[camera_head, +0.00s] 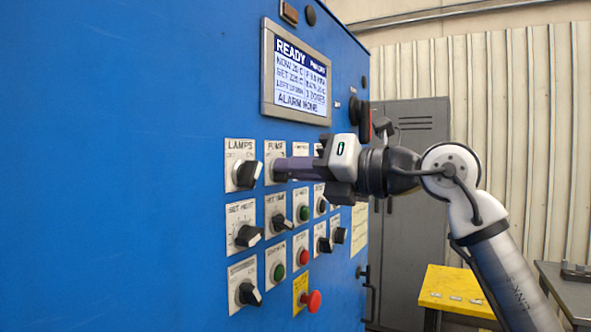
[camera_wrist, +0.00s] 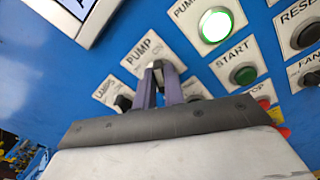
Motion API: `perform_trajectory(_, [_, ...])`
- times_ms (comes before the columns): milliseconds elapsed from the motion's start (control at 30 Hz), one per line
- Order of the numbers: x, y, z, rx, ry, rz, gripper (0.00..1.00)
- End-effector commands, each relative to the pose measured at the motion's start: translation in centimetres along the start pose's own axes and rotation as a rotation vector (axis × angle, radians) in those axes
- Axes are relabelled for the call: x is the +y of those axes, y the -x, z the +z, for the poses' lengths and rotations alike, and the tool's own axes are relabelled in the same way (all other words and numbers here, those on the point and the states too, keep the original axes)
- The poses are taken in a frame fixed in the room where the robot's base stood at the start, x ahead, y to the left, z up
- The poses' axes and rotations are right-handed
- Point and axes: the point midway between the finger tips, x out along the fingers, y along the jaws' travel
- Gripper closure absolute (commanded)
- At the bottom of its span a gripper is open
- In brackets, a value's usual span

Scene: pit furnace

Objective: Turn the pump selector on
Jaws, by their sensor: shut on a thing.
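The pump selector shows in the head view by its white plate (camera_head: 275,149) marked PUMP, in the top row of the blue panel. Its plate also shows in the wrist view (camera_wrist: 148,49), tilted in the picture. My gripper (camera_head: 281,169) reaches in from the right, and its purple fingers are at the plate. In the wrist view the fingertips (camera_wrist: 158,68) are shut on the pump selector knob, one on each side. The fingers hide most of the knob, so I cannot tell its exact angle.
The lamps selector (camera_head: 245,174) stands close on the left. Below are the set heat selector (camera_head: 247,236) and a red mushroom button (camera_head: 313,301). A lit green button (camera_wrist: 215,26) sits beside the pump plate. The display (camera_head: 298,75) reads READY. A yellow table (camera_head: 455,285) stands at right.

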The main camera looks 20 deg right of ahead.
Motion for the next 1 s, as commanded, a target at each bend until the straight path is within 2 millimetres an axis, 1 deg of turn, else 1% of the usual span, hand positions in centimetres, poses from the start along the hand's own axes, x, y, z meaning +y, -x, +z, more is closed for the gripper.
perform_trajectory(333, [0.0,0.0,0.0,0.000,-0.006,0.000,1.00])
perform_trajectory(367, [0.0,0.0,0.0,0.000,-0.006,0.000,0.87])
perform_trajectory(500, [0.0,0.0,0.0,0.000,-0.005,0.000,0.68])
perform_trajectory(833, [-0.1,0.2,0.0,-0.001,-0.004,0.000,0.67])
perform_trajectory(933, [-0.1,1.1,-0.1,-0.001,-0.004,-0.001,0.67])
perform_trajectory(1000, [-0.2,2.2,-0.2,-0.002,-0.004,-0.001,0.67])
